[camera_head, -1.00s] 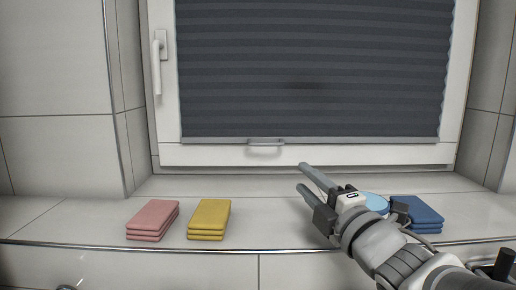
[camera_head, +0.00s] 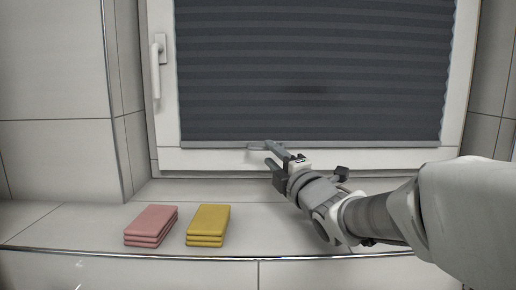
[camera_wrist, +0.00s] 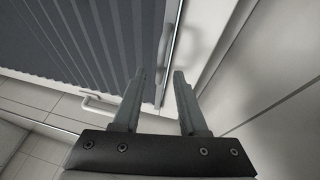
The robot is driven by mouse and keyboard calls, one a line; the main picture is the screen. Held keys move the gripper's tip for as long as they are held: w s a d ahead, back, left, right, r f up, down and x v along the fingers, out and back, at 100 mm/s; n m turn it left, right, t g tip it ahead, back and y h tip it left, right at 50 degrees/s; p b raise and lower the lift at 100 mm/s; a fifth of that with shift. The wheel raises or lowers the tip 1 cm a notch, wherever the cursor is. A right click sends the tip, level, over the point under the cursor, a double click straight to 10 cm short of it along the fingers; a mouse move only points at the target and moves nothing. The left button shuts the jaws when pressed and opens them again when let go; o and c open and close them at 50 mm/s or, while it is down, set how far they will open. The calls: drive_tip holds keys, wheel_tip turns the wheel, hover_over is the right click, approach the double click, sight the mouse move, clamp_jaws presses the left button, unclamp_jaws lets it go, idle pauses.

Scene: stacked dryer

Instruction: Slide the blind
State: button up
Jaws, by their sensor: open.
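The dark grey pleated blind (camera_head: 310,75) covers the window pane down to its pale bottom rail (camera_head: 370,144). A small pull tab (camera_head: 256,147) sits at the rail's middle, partly hidden by my gripper. My gripper (camera_head: 269,154) is open at the tab, one finger higher than the other. In the wrist view the blind (camera_wrist: 70,40) fills the upper left. The open gripper (camera_wrist: 159,72) points toward the rail there, which runs down between the fingertips. I cannot tell whether the fingers touch the tab.
The white window frame (camera_head: 205,159) has a lever handle (camera_head: 155,65) on its left; it also shows in the wrist view (camera_wrist: 100,104). Pink folded cloths (camera_head: 151,225) and yellow folded cloths (camera_head: 208,225) lie on the tiled sill below, left of my arm.

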sight(265, 149)
drive_tip(key=shift+x, duration=2.2)
clamp_jaws()
